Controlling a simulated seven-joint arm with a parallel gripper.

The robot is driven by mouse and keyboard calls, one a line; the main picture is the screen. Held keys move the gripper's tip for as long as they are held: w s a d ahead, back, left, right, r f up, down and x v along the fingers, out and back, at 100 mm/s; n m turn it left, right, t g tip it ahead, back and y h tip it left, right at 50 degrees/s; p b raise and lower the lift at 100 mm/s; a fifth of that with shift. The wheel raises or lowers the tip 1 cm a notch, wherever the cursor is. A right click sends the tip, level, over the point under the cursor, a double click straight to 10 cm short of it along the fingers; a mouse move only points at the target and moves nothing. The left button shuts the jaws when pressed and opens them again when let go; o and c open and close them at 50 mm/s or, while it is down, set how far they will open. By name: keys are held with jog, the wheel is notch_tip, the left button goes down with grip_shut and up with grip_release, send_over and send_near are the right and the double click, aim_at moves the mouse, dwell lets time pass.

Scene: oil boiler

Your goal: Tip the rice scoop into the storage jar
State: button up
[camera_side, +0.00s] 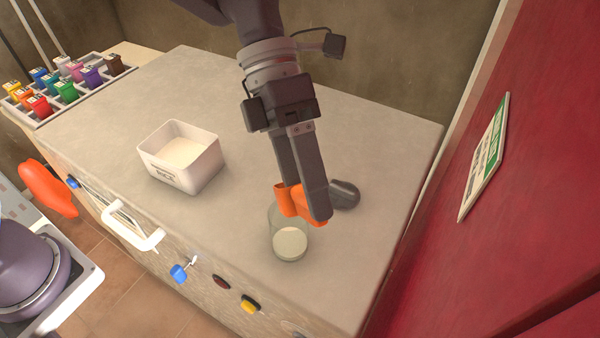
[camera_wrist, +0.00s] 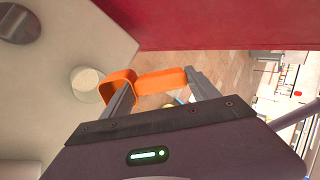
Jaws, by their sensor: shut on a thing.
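The orange rice scoop (camera_side: 287,200) is held between the fingers of my gripper (camera_side: 318,212), above the storage jar. In the wrist view its hollow part (camera_wrist: 119,84) is at the left finger and a flat orange part spans toward the right finger. The scoop looks tilted; I cannot see any rice in it. The clear storage jar (camera_side: 290,243) stands upright on the counter, with whitish contents at its bottom. Its upper part is partly hidden by the scoop. The jar also shows in the wrist view (camera_wrist: 86,82), left of the scoop.
A white box marked RICE (camera_side: 180,178) holds pale grain, left of the jar. A dark grey rounded object (camera_side: 344,194) lies just behind my fingers. A rack of coloured containers (camera_side: 65,88) is at the far left. A red wall (camera_side: 500,200) rises at the right.

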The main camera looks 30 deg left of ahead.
jog(key=shift+s+f, duration=0.1)
jog(key=shift+s+d+m+y, duration=0.15)
jog(key=shift+m+y, duration=0.15)
jog(key=shift+y, duration=0.1)
jog(key=shift+s+d+f+m+t+y, duration=0.1)
jog(key=shift+s+f+m+t+y, duration=0.25)
jog(key=shift+t+y, duration=0.4)
jog(key=shift+w, duration=0.2)
jog(key=shift+s+d+f+t+y, duration=0.15)
jog(key=shift+s+f+t+y, duration=0.1)
jog(key=shift+s+f+y, duration=0.15)
jog(key=shift+w+f+t+y, duration=0.1)
jog(key=shift+f+t+y, duration=0.15)
jog(key=shift+y, duration=0.2)
jog(key=shift+d+r+t, duration=0.15)
jog(key=shift+r+t, duration=0.1)
jog(key=shift+r, duration=0.15)
jog(key=shift+r+t+y, duration=0.6)
jog(key=shift+t+y, duration=0.1)
jog(key=shift+y, duration=0.3)
jog(key=shift+n+t+y, duration=0.3)
jog(key=shift+n, duration=0.25)
jog(key=shift+w+d+f, duration=0.1)
jog(key=shift+f, duration=1)
jog(key=shift+w+d+f, duration=0.1)
jog(key=shift+f, duration=1)
